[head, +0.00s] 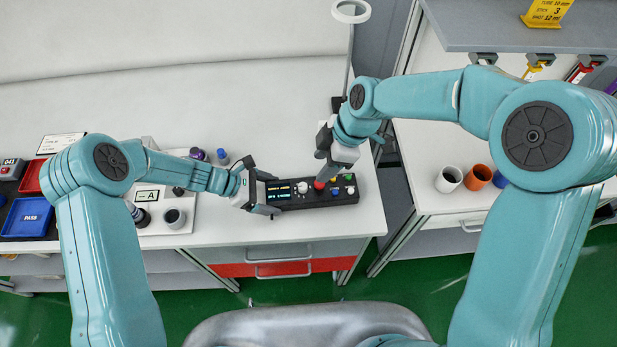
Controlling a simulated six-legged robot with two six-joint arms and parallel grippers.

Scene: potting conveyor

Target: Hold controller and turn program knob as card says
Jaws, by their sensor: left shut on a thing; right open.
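The controller (325,199) is a long black box with a small lit display (279,192), a white knob (302,187), a red knob or button (319,184) and small coloured buttons at its right end. It lies near the front right edge of the white table. My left gripper (266,194) is shut on the controller's left end. My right gripper (322,172) is open above the controller's middle, close to the red part. Whether it touches that part cannot be told. A yellow card (546,12) with printed lines stands at the top right; its text is only partly legible.
A blue PASS tray (27,217), a red tray (31,177) and a unit marked A (147,196) are at the left. White (448,179) and orange (478,177) cups stand on the right bench. The table behind the controller is mostly clear.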

